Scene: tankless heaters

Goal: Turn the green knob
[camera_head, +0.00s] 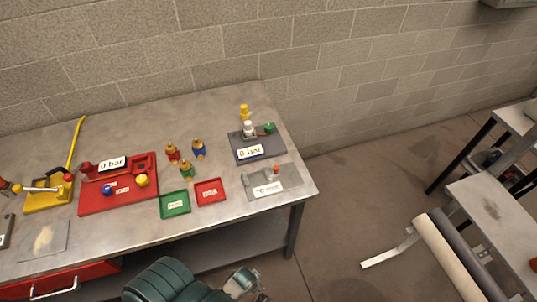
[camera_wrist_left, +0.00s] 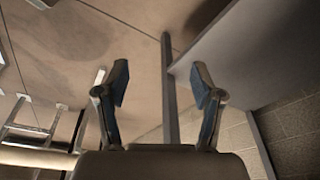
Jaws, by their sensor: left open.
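The green knob (camera_head: 269,128) sits at the right end of a dark grey panel (camera_head: 262,145) near the right end of the table. The panel carries a label that seems to read 0 l/min, a white part and a yellow knob-like top (camera_head: 244,110). My left gripper shows in the wrist view (camera_wrist_left: 161,88), open, with nothing between its blue-padded fingers. It points at the floor and the table's leg and is apart from the knob. In the head view, a green part of my arm is at the bottom edge, well below the panel. My right gripper is not in view.
A grey plate labelled 70 (camera_head: 286,180) lies in front of the panel. Red (camera_head: 211,198) and green (camera_head: 174,212) trays, several small figures and a red 0 bar panel (camera_head: 118,200) lie to the left. A white roll (camera_head: 450,258) stands off to the right.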

